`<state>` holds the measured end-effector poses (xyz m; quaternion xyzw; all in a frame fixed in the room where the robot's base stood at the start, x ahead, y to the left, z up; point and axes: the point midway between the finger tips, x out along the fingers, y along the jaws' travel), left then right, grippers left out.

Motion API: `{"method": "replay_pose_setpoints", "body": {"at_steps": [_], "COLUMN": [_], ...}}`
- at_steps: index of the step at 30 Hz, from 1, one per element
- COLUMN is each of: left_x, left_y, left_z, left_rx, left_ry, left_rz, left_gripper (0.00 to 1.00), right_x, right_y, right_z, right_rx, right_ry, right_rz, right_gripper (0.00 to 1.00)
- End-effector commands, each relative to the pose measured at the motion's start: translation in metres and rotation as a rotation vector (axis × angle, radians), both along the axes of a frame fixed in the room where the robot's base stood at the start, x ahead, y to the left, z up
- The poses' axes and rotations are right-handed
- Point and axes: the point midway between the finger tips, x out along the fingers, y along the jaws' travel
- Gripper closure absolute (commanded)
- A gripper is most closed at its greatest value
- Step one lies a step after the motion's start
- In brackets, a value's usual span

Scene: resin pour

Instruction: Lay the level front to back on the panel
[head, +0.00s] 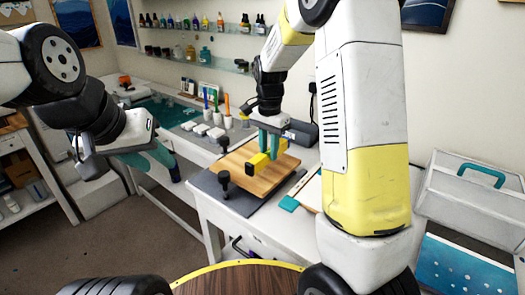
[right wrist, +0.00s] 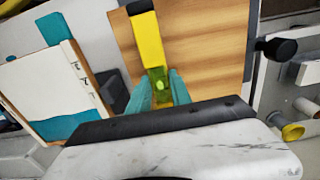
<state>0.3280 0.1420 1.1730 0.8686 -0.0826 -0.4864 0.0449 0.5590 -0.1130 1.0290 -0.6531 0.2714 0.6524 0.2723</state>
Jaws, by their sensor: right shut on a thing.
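The level is a yellow bar with dark ends (head: 258,163), and it also shows in the right wrist view (right wrist: 148,45) with a green vial between my fingers. It is at the wooden panel (head: 240,180), which also shows in the right wrist view (right wrist: 205,42). I cannot tell whether the level touches the panel. My right gripper (head: 270,150) is shut on the level, its teal fingers also in the right wrist view (right wrist: 161,92). My left gripper (head: 155,160) hangs in the air to the left, away from the panel; its teal fingers are partly seen.
Black knobs (head: 223,178) stand at the panel's edge on a dark mat (head: 215,190). A white board with teal ends (right wrist: 50,90) lies beside the panel. White blocks and upright coloured tools (head: 227,105) stand behind. A white case (head: 470,190) is at right.

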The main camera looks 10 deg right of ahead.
Motion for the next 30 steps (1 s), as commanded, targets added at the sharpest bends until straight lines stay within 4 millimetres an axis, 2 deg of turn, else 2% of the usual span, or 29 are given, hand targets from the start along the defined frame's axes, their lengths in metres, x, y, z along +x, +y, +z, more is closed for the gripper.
{"method": "replay_pose_setpoints", "body": {"at_steps": [3, 6, 14, 15, 18, 30], "left_x": [0.000, 0.000, 0.000, 0.000, 0.000, 0.000], "left_y": [0.000, 0.000, 0.000, 0.000, 0.000, 0.000], "left_z": [0.000, 0.000, 0.000, 0.000, 0.000, 0.000], "left_rx": [0.000, 0.000, 0.000, 0.000, 0.000, 0.000], "left_ry": [0.000, 0.000, 0.000, 0.000, 0.000, 0.000], "left_rz": [0.000, 0.000, 0.000, 0.000, 0.000, 0.000], "left_gripper": [0.64, 0.64, 0.64, 0.64, 0.64, 0.64], "right_x": [-0.001, -0.001, 0.000, -0.001, 0.000, 0.000], "right_y": [0.000, 0.000, 0.000, 0.000, 0.000, 0.000], "right_z": [-0.019, -0.029, -0.029, -0.030, -0.030, -0.024], "right_rx": [-0.001, -0.001, 0.000, -0.001, -0.001, 0.000], "right_ry": [0.004, 0.003, 0.001, 0.002, 0.002, -0.001], "right_rz": [0.000, 0.000, 0.000, 0.000, 0.000, 0.000], "right_gripper": [1.00, 1.00, 1.00, 0.73, 0.54, 0.53]}}
